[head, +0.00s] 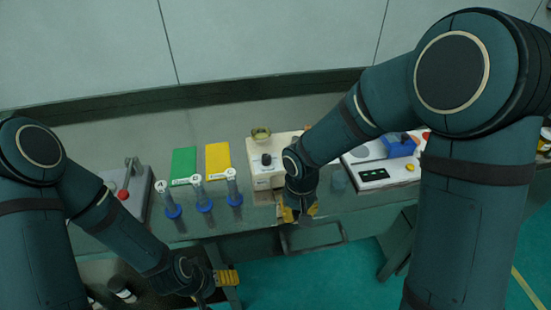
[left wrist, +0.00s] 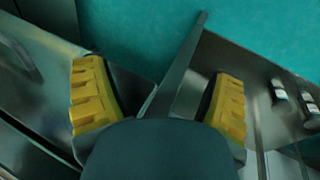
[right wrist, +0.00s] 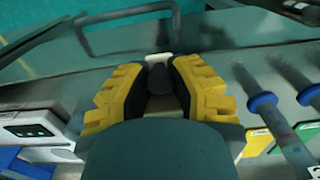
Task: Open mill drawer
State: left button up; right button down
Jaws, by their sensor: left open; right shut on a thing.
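The mill (head: 262,176) is a cream box with a black knob on its front, standing at the bench's front edge in the head view. My right gripper (head: 298,213) is in front of its lower right side, fingers pointing down. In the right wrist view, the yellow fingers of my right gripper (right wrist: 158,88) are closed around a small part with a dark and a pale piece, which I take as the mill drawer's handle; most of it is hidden. How far the drawer stands out cannot be told. My left gripper (head: 227,277) is open and empty, low in front of the bench; it also shows in the left wrist view (left wrist: 160,100).
Several blue-based cylinders (head: 203,197) stand left of the mill, before a green sheet (head: 184,164) and a yellow sheet (head: 217,157). A white device (head: 371,176) stands right. A metal frame (head: 313,237) juts from the bench front below my right gripper. Green floor lies in front.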

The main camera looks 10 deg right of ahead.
jog(key=shift+w, duration=0.3)
dwell(1.0)
jog(key=c, duration=0.9)
grip_release()
jog(key=shift+o, duration=0.2)
jog(key=shift+r, duration=0.15)
notch_tip(320, 180, up, 8)
jog(key=p, duration=0.6)
